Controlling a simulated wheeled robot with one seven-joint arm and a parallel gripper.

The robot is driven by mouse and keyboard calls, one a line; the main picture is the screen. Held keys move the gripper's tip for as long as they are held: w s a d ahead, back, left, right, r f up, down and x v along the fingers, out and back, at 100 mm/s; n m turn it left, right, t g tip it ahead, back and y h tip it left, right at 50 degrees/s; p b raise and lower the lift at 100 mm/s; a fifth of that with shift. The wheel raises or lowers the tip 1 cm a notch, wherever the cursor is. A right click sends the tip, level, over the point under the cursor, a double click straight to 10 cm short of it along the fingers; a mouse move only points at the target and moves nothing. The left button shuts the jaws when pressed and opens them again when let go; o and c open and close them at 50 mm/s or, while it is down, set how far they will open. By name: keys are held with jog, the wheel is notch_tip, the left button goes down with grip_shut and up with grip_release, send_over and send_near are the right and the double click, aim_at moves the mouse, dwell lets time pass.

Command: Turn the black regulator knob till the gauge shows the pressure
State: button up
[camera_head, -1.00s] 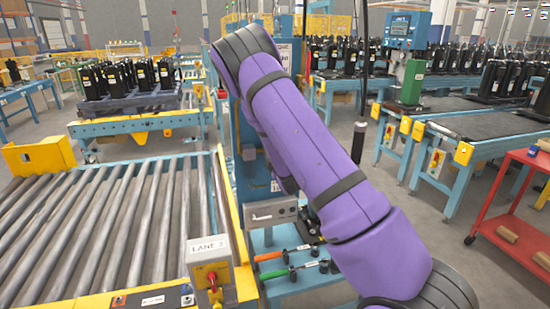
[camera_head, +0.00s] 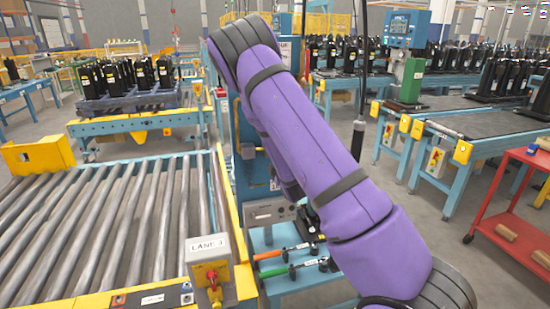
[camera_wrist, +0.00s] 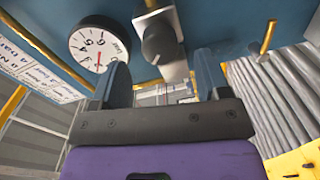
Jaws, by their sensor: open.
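In the wrist view, the black regulator knob (camera_wrist: 159,43) sits below a pale block on a blue panel, at the upper middle. A round white gauge (camera_wrist: 99,44) with black numerals and a red needle is to its left. The needle points toward the lower part of the dial in this picture; the exact reading is too small to tell. My gripper (camera_wrist: 163,75) is open, its two fingers spread on either side below the knob in the picture. The knob shows above the gap, and I see no contact. In the head view my purple arm hides the gripper, knob and gauge.
A white label sheet (camera_wrist: 36,59) is on the panel left of the gauge. In the head view a roller conveyor (camera_head: 90,225) with a yellow frame stands at left. A blue tool shelf (camera_head: 290,283) is below my arm. A red cart (camera_head: 512,205) stands at right.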

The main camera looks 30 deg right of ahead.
jog(key=v, duration=0.6)
dwell(0.5)
jog(key=s+a+r+m+g+y, duration=0.25)
jog(key=s+a+r+m, duration=0.2)
jog(key=r, duration=0.35)
jog(key=s+a+r+m+g+y, duration=0.1)
jog(key=s+a+r+m+g, duration=0.35)
jog(key=r, duration=0.35)
jog(key=s+a+r+m+g, duration=0.1)
jog(key=s+a+r, duration=0.1)
jog(key=s, duration=0.6)
jog(key=s+a+r+m+g+y, duration=0.1)
jog(key=s+r, duration=0.3)
jog(key=s, duration=0.4)
jog(key=s+a+r+m+g, duration=0.2)
jog(key=s+a+r, duration=0.1)
jog(key=s, duration=0.5)
jog(key=shift+s+r+g, duration=0.15)
jog(key=shift+s+g, duration=0.15)
jog(key=shift+g, duration=0.1)
jog(key=shift+a, duration=0.1)
dwell(0.5)
